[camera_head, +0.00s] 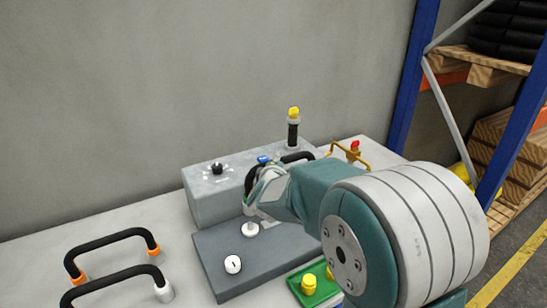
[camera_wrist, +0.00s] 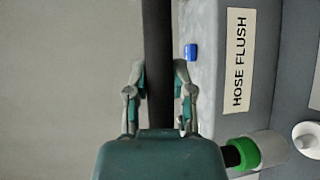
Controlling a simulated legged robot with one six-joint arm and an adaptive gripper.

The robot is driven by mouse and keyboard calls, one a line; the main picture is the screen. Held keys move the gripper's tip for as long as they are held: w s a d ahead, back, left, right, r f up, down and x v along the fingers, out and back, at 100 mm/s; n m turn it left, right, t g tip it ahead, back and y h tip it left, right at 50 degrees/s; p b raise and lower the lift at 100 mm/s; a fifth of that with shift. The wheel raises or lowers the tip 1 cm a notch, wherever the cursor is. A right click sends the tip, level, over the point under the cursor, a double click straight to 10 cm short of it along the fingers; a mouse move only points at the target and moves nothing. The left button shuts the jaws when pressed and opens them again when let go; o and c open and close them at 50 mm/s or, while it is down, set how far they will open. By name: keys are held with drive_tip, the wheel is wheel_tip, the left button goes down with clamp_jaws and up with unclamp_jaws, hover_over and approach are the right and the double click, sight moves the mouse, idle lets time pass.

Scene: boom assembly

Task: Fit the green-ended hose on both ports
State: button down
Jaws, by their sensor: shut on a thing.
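My gripper (camera_wrist: 158,90) is shut on the middle of a black hose (camera_wrist: 158,30), which runs between its fingers in the wrist view. One hose end, with a green collar (camera_wrist: 243,152) and pale sleeve (camera_wrist: 268,148), shows at lower right there, beside a white round port (camera_wrist: 308,140). I cannot tell whether they touch. In the head view, my gripper (camera_head: 262,185) is above the dark grey plate (camera_head: 215,250), with the pale sleeve (camera_head: 249,207) over one white port (camera_head: 250,231). A second white port (camera_head: 233,264) stands open nearer the front. The other hose end is hidden.
The grey box (camera_head: 205,200) behind the plate has a black knob (camera_head: 217,168), a blue part (camera_head: 263,159) and a yellow-topped lever (camera_head: 293,128).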

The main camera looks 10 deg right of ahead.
drive_tip(key=shift+a+f, duration=0.2)
drive_tip(key=shift+f, duration=2.45)
drive_tip(key=shift+s+f, duration=0.1)
drive_tip(key=shift+f, duration=0.45)
drive_tip(key=c, duration=0.8)
unclamp_jaws()
drive_tip(key=shift+o, duration=0.2)
drive_tip(key=shift+f, duration=0.1)
drive_tip(key=v, duration=1.1)
